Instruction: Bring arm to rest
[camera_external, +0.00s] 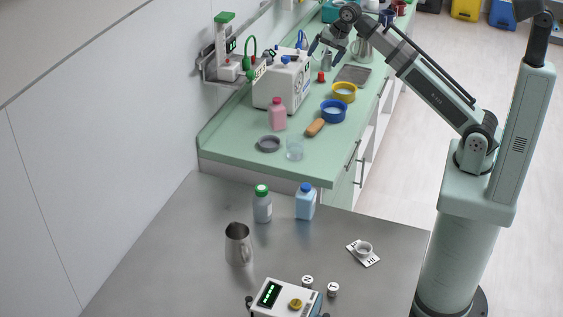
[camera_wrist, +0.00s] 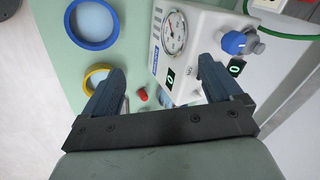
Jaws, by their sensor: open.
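My gripper (camera_external: 320,51) hangs over the far part of the green counter (camera_external: 225,143), at the end of my outstretched arm. In the wrist view, its two dark fingers (camera_wrist: 160,67) are spread wide apart with nothing between their tips. A white device with a round gauge (camera_wrist: 190,45) lies beyond and below the fingers in that view. In the external view, this white device (camera_external: 280,85) stands just left of and below the gripper.
A small red object (camera_external: 321,77), a yellow-rimmed dish (camera_external: 344,92) and a blue-rimmed dish (camera_external: 333,111) are near the device. A pink bottle (camera_external: 278,115) stands in front. A metal jug (camera_external: 364,46) is close behind the gripper. The grey table (camera_external: 180,235) has bare areas.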

